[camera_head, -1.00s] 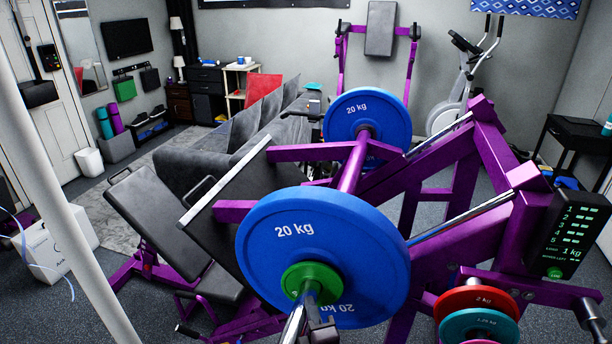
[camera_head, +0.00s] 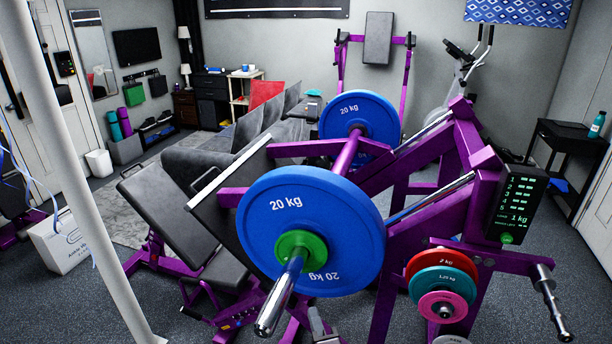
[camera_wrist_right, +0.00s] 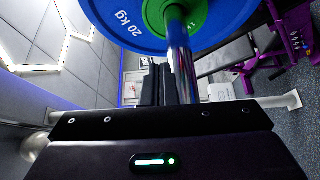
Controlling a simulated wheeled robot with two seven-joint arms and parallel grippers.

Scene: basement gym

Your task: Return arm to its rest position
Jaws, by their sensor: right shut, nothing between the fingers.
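My right gripper (camera_head: 317,322) just shows at the bottom edge of the head view, below and right of the metal bar end (camera_head: 270,318). In the right wrist view my right gripper (camera_wrist_right: 159,85) has its dark fingers together, with nothing between them. The bar sleeve passes close on their right in that picture, apart or touching I cannot tell. A blue 20 kg plate (camera_head: 345,230) with a green collar (camera_head: 300,250) sits on the bar of the purple leg press machine. Most of my right arm is hidden, and my left gripper is out of view.
Small red, teal and pink plates (camera_head: 443,306) hang on a peg at the lower right. A display panel (camera_head: 517,208) stands above them. A white pole (camera_head: 75,190) runs down the left. The dark floor is open at the lower left and lower right.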

